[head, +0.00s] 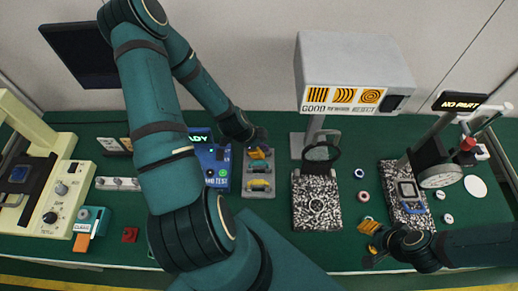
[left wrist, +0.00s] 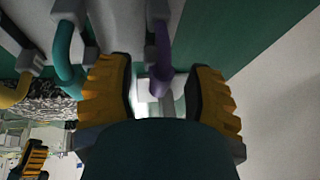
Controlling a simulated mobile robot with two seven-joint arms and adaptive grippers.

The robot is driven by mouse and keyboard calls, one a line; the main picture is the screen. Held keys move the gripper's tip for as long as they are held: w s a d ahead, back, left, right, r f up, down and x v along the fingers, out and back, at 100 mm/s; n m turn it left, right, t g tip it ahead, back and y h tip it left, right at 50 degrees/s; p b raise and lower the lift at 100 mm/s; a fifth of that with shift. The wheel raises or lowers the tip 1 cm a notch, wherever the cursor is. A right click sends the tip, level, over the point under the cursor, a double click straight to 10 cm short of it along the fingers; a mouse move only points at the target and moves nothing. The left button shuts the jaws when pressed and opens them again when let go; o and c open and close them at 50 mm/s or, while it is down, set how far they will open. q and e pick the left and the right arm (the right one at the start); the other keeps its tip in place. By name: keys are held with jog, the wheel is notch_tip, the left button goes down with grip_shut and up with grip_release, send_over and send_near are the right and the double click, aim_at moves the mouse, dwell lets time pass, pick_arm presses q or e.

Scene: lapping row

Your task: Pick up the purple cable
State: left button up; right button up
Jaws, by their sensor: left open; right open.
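The purple cable (left wrist: 160,55) shows in the left wrist view as a bent loop with a grey end piece, its lower bend near the gap between my left fingers. My left gripper (left wrist: 165,95) is open, and the cable is not clamped. In the head view my left gripper (head: 259,153) is over the far end of a grey holder (head: 268,215), and the purple cable cannot be made out there. A teal cable (left wrist: 68,50) and a yellow cable (left wrist: 14,94) lie beside it to the left. My right gripper (head: 371,241) is open and empty at the front right.
A blue tester (head: 222,165) stands left of the holder. A grey box with a sign (head: 355,75) stands behind a speckled plate (head: 302,215). A dial gauge (head: 440,175) stands at the right. My left arm crosses the near middle. Green table shows between holder and plate.

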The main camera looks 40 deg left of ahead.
pick_arm(q)
grip_shut()
jog(key=shift+r, duration=0.15)
